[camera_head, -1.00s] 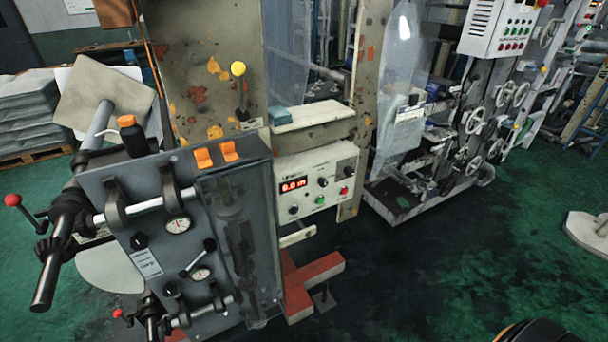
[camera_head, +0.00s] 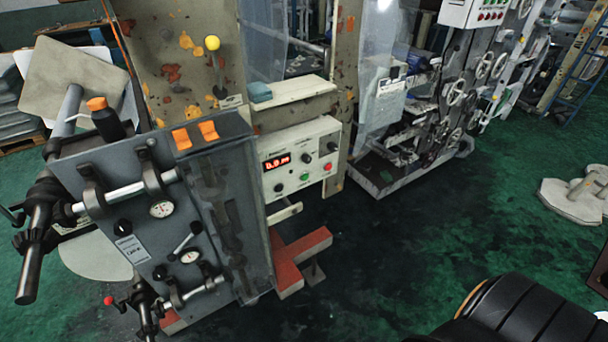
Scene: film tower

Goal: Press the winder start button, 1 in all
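A white control panel (camera_head: 300,160) is fixed to the front of the machine frame, near the middle of the view. It has a red lit digital display (camera_head: 277,162), several black knobs, a green button (camera_head: 304,177) and a red button (camera_head: 327,167). Which button is the winder start button cannot be read from the tiny labels. Nothing covers the panel face. Neither of my grippers is in view.
A grey machine unit (camera_head: 130,215) with gauges, rollers and levers stands left of the panel and juts forward. A red floor foot (camera_head: 300,262) sticks out below. A black ribbed object (camera_head: 520,312) is at the bottom right. Green floor (camera_head: 430,235) is clear right of the panel.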

